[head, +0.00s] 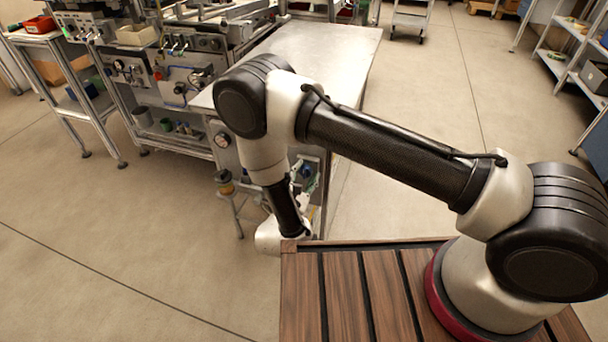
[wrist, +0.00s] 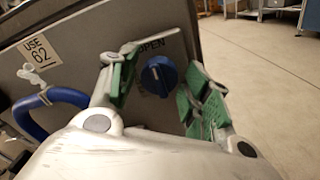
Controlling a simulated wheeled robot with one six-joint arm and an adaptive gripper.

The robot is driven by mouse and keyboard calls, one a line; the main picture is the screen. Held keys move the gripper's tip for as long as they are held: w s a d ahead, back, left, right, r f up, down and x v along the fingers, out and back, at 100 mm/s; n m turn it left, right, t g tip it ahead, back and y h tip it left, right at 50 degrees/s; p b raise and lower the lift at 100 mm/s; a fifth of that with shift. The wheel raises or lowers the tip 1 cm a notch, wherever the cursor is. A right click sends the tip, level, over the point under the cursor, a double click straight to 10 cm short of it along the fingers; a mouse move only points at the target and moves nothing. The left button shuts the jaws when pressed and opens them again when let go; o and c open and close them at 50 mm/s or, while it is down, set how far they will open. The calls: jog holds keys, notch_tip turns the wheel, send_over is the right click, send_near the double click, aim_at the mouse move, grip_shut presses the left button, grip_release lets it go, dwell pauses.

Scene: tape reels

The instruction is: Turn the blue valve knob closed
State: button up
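The blue valve knob (wrist: 158,76) is in the middle of the wrist view, on a grey panel (wrist: 85,45). It is round with a raised grip bar and a light mark, and part of the word OPEN shows above it. My gripper (wrist: 163,88) is open, with one green-padded finger to the left of the knob and one to the right. Gaps show between the pads and the knob, so neither appears to touch it. How far the fingertips are from the panel is hard to tell. In the head view my arm hides most of this area.
A blue hose (wrist: 66,96) curves at the left of the wrist view, below a USE 62 label (wrist: 40,52). In the head view a steel-topped bench (head: 325,50) with gauges and fittings stands behind my arm. Open floor (head: 120,240) lies to the left.

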jog(key=c, duration=0.6)
jog(key=shift+o, duration=0.2)
jog(key=shift+n, duration=0.4)
jog(key=n, duration=0.6)
jog(key=shift+n, duration=0.4)
jog(key=n, duration=0.5)
jog(key=shift+a, duration=0.15)
jog(key=n, duration=0.5)
jog(key=shift+f, duration=0.1)
jog(key=shift+n, duration=0.3)
